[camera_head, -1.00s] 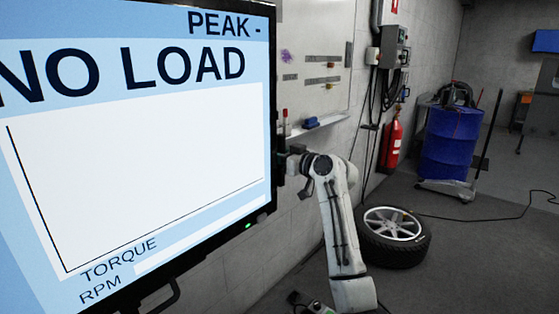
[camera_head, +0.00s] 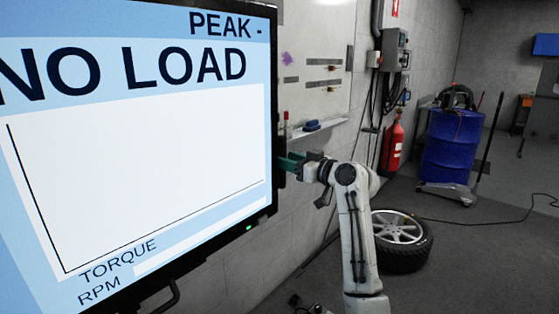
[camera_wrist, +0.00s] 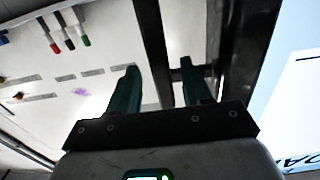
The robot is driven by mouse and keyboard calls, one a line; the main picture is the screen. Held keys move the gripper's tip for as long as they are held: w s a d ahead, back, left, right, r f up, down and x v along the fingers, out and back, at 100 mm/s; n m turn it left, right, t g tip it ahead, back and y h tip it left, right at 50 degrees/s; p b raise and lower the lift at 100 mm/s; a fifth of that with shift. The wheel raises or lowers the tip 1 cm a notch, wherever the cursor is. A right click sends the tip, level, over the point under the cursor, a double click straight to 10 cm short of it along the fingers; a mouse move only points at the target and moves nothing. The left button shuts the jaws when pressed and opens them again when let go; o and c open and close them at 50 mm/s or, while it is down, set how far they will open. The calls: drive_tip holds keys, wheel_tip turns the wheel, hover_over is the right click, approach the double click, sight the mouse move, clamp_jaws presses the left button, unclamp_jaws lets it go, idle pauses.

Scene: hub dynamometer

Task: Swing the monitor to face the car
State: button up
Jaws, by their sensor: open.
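The monitor (camera_head: 140,150) fills the left of the head view, its screen reading "NO LOAD", "TORQUE" and "RPM". Its screen also shows at the right of the wrist view (camera_wrist: 292,95), beside its dark frame. My gripper (camera_head: 287,162) is at the monitor's right edge, its green fingers partly hidden by the frame. In the wrist view my gripper (camera_wrist: 160,75) is open, with two green fingers apart. A dark crosspiece (camera_wrist: 181,74) shows by the right finger; I cannot tell whether they touch. No car is in view.
A whiteboard (camera_head: 315,55) with a pen tray is on the wall behind my gripper. A wheel (camera_head: 401,240) lies on the floor to the right. A blue drum (camera_head: 451,148) and a red extinguisher (camera_head: 394,142) stand farther back. Floor at the lower right is clear.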

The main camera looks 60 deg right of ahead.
drive_tip(key=v, duration=0.5)
drive_tip(key=shift+s+a+b, duration=0.1)
drive_tip(key=shift+s+b, duration=0.2)
drive_tip(key=shift+s, duration=0.1)
